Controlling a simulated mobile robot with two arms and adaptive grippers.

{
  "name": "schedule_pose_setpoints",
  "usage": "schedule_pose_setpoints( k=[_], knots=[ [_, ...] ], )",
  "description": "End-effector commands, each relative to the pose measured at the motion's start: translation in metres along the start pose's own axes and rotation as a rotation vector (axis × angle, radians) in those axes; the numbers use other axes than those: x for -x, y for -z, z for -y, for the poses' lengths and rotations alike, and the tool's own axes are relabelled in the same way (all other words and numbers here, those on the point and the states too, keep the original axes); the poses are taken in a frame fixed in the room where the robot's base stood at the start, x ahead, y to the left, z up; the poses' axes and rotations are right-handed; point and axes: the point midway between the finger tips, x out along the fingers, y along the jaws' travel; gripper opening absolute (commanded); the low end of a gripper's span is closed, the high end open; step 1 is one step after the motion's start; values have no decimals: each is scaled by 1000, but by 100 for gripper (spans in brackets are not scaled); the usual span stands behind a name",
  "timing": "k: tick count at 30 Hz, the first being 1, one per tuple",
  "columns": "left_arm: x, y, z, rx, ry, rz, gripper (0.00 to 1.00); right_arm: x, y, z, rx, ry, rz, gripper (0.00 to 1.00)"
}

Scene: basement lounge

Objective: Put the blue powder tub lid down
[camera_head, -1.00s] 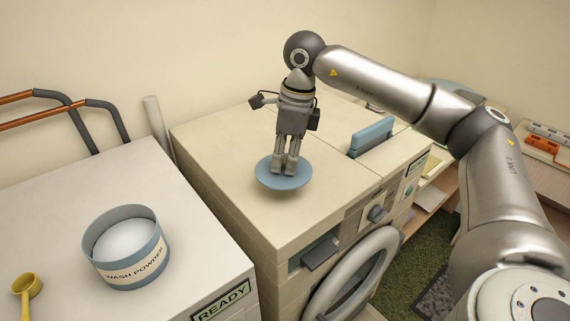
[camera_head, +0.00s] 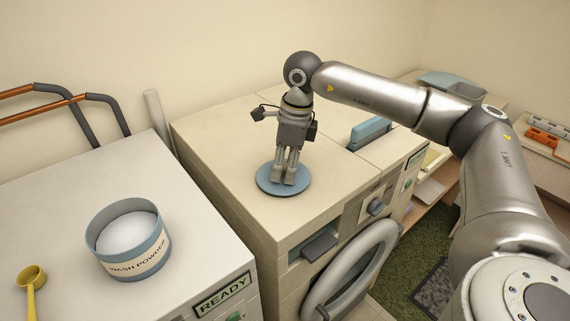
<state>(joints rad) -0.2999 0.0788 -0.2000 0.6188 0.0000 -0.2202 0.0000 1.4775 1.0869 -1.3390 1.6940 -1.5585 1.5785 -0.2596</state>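The round blue lid (camera_head: 262,184) lies level at the top of the cream machine (camera_head: 220,150), and appears to rest on it. My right gripper (camera_head: 283,180) points straight down over the lid's middle, its two fingers close together and apparently shut on the lid's centre; the fingers hide the grip point. The wash powder tub (camera_head: 140,262) stands open on the white machine (camera_head: 70,200) at left, with white powder inside. My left gripper is not in view.
A yellow scoop (camera_head: 31,284) lies left of the tub. A blue raised piece (camera_head: 369,132) stands on the cream machine right of my gripper. The machine's round door (camera_head: 350,275) is at the front. Free top surface surrounds the lid.

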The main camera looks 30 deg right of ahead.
Motion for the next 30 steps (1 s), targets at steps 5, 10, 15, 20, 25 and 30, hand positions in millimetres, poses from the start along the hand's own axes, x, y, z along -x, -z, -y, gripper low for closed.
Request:
schedule_pose_setpoints(
  k=[5, 10, 15, 20, 25, 30],
  knots=[
    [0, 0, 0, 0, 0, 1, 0, 0, 0, 0, 0, 0, 0, 46],
    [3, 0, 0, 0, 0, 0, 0, 4, -1, 0, 0, 0, 1, 46],
    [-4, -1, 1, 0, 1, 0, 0, 23, -2, 1, 0, 4, 5, 46],
    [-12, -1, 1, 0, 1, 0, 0, 59, -2, 1, 0, 4, 5, 46],
    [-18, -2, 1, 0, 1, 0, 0, 94, -2, 0, 2, 2, 4, 46],
    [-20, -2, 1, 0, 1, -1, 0, 116, -2, 0, 2, 1, 2, 46]
  ],
)
